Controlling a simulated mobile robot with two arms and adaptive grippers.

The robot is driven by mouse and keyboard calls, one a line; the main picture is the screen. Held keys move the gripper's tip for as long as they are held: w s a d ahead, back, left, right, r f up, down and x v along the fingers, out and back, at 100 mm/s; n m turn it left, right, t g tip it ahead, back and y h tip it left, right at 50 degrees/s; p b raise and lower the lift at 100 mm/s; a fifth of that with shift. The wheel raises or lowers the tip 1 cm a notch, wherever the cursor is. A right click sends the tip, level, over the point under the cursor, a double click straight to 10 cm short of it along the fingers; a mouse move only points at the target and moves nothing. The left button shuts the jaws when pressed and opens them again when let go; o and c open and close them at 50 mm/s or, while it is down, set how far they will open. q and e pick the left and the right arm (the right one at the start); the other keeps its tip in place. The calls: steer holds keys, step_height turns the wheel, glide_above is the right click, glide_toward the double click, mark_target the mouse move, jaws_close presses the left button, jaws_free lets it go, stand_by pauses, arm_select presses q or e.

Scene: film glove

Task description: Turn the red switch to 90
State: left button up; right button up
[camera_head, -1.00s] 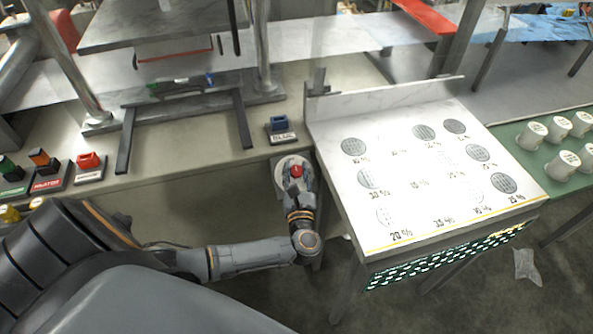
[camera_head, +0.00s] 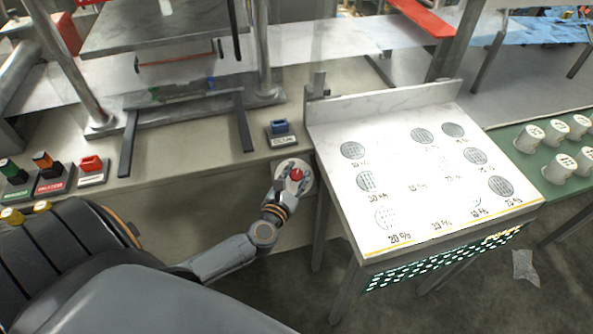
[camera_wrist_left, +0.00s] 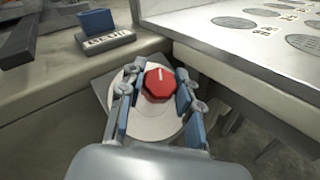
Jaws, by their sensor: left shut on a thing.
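The red switch (camera_head: 296,174) is a red knob on a round pale dial plate, on the front face of the bench. In the left wrist view the red switch (camera_wrist_left: 160,84) shows a short white mark near its top edge, on the pale dial plate (camera_wrist_left: 153,119). My left gripper (camera_head: 293,172) reaches it from below, and its two fingers stand on either side of the knob. In the left wrist view the left gripper (camera_wrist_left: 157,88) is shut on the knob, with blue finger pads at left and right. Dial markings cannot be read. My right gripper is not in view.
A blue rocker switch (camera_head: 280,129) on a labelled base sits on the bench just above the dial. A white sloped panel (camera_head: 400,225) with round mesh discs stands close at the right. Green, orange and red switches line the bench at far left, including a red one (camera_head: 91,165).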

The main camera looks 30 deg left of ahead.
arm_select(q)
steer(key=m+h, duration=0.1)
steer(key=m+h+p, duration=0.1)
steer(key=m+h, duration=0.1)
steer(key=shift+a+r+g+h+p, duration=0.15)
steer(key=shift+r+g+h+p, duration=0.05)
steer(key=shift+g+h+p, duration=0.1)
steer(key=m+g+h+p, duration=0.1)
steer(key=m+h, duration=0.1)
steer(key=m, duration=0.1)
steer(key=shift+h, duration=0.4)
steer(key=m+g+h, duration=0.2)
steer(key=m, duration=0.1)
steer(key=shift+f, duration=0.1)
steer(key=shift+m+g+h, duration=1.1)
steer(key=shift+m+g, duration=0.5)
steer(key=shift+m, duration=0.1)
steer(key=shift+f, duration=0.1)
steer(key=o, duration=1.2)
steer(key=v, duration=1.2)
steer(key=shift+w, duration=0.1)
